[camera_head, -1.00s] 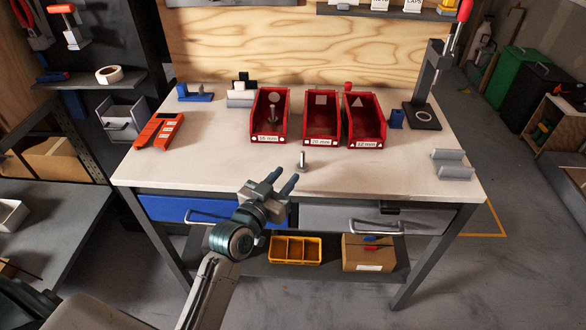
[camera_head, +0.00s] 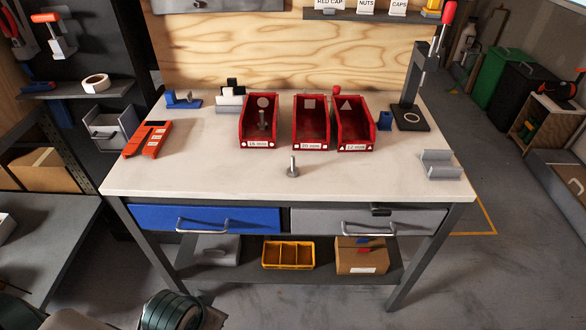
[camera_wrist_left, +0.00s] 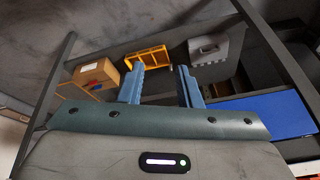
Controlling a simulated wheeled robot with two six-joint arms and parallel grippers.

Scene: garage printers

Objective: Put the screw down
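A metal screw (camera_head: 293,168) stands upright on the bare front part of the workbench top (camera_head: 220,175), its wide head down on the surface. Nothing touches it. My left gripper is out of the head view, where only part of my left arm shows at the bottom edge. In the left wrist view my left gripper (camera_wrist_left: 161,88) has its two blue fingers apart with nothing between them, in front of the bench's lower shelf. A second screw (camera_head: 262,121) stands in the left red bin (camera_head: 258,143). My right gripper is in neither view.
Two more red bins, a middle one (camera_head: 311,146) and a right one (camera_head: 354,146), stand behind the screw. An orange holder (camera_head: 147,139) lies at the left and a grey bracket (camera_head: 441,171) at the right. Below are a blue drawer (camera_head: 160,217) and a yellow tray (camera_head: 288,267).

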